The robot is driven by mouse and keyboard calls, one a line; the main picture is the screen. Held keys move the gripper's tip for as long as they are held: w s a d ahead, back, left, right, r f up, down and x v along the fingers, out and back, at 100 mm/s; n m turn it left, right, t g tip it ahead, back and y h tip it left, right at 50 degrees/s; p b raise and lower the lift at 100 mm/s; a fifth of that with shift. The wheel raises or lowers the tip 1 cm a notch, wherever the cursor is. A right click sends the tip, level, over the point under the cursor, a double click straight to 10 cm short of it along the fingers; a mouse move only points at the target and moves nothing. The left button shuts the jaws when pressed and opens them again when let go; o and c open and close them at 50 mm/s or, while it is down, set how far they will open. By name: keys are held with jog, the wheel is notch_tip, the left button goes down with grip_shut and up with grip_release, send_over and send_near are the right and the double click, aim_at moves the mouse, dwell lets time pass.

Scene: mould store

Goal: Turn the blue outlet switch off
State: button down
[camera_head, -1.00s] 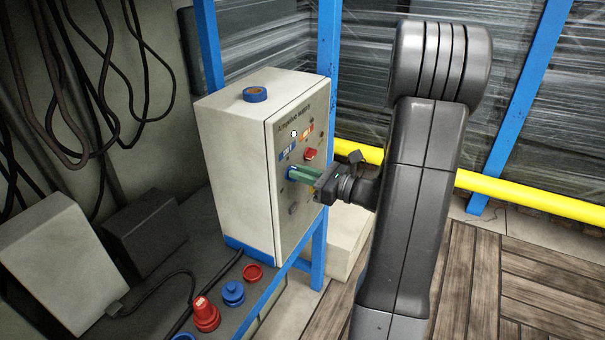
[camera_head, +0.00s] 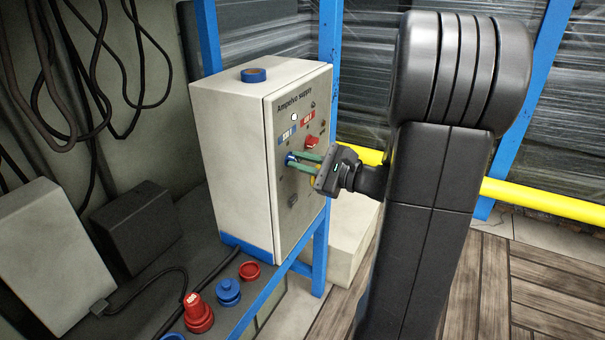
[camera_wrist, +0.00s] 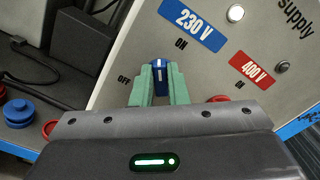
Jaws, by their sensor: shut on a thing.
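The blue outlet switch (camera_wrist: 160,66) is a rotary knob with a white line, on the front panel of a pale supply cabinet (camera_head: 232,150). In the head view the blue switch (camera_head: 290,158) shows just at my fingertips. My gripper (camera_wrist: 160,78) has its green fingers shut on the knob, one on each side. In the wrist view the white line points straight up the picture, between the OFF mark at left and the ON mark at upper right. My gripper also shows in the head view (camera_head: 296,163), reaching in from the right.
A red switch (camera_head: 312,142) sits up and right of the blue one, below a red 400 V label (camera_wrist: 255,69). A blue tape roll (camera_head: 253,75) lies on the cabinet. Red and blue plugs (camera_head: 229,291) stand on the bench below. A yellow rail (camera_head: 540,201) runs behind my arm.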

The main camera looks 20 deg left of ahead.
jog(key=n+b, duration=0.3)
jog(key=b, duration=0.1)
jog(key=n+b, duration=0.4)
jog(key=f+n+b, duration=0.1)
jog(key=n+b, duration=0.2)
jog(key=b, duration=0.2)
jog(key=shift+s, duration=0.25)
jog(key=shift+n, duration=0.4)
jog(key=c, duration=1.4)
grip_release()
jog(key=shift+c, duration=0.2)
jog(key=shift+r, duration=0.1)
